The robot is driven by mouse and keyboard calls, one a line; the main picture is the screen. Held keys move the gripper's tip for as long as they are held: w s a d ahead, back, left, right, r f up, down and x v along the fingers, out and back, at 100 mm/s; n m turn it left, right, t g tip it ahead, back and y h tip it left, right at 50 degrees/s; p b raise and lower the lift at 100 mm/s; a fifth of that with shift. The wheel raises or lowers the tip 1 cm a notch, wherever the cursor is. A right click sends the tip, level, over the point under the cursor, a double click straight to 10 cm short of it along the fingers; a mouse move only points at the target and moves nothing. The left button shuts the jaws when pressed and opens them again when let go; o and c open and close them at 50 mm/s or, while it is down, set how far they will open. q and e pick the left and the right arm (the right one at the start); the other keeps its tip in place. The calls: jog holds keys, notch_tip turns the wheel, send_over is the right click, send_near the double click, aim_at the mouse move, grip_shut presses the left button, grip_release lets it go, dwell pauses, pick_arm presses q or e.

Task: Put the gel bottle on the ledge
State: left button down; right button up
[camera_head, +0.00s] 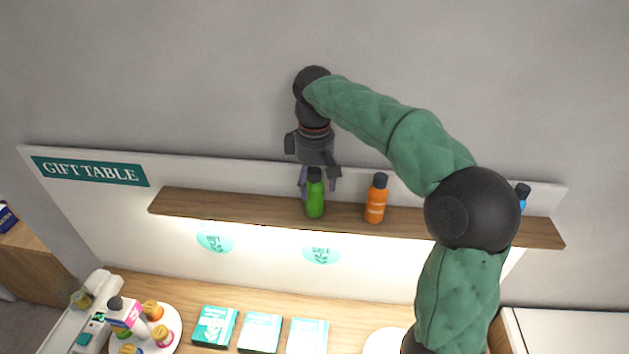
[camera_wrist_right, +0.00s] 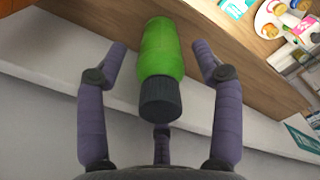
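The gel bottle, green with a dark cap (camera_head: 314,199), stands upright on the brown wooden ledge (camera_head: 250,208), near its middle. It also shows in the right wrist view (camera_wrist_right: 162,52), cap toward the camera. My right gripper (camera_head: 318,184) is above and around the bottle from the wall side. In the right wrist view its purple fingers (camera_wrist_right: 160,62) are spread, with a clear gap on each side of the bottle. My left gripper is not in view.
An orange bottle (camera_head: 375,200) stands on the ledge right of the green one. A blue bottle (camera_head: 522,195) is farther right, partly behind my arm. Below, the counter holds teal-and-white boxes (camera_head: 260,333) and a round plate (camera_head: 174,322) with small bottles. The ledge's left part is clear.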

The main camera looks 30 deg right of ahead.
notch_tip(320, 180, up, 12)
jog(key=shift+r+p, duration=0.15)
jog(key=shift+p, duration=0.4)
dwell(0.4)
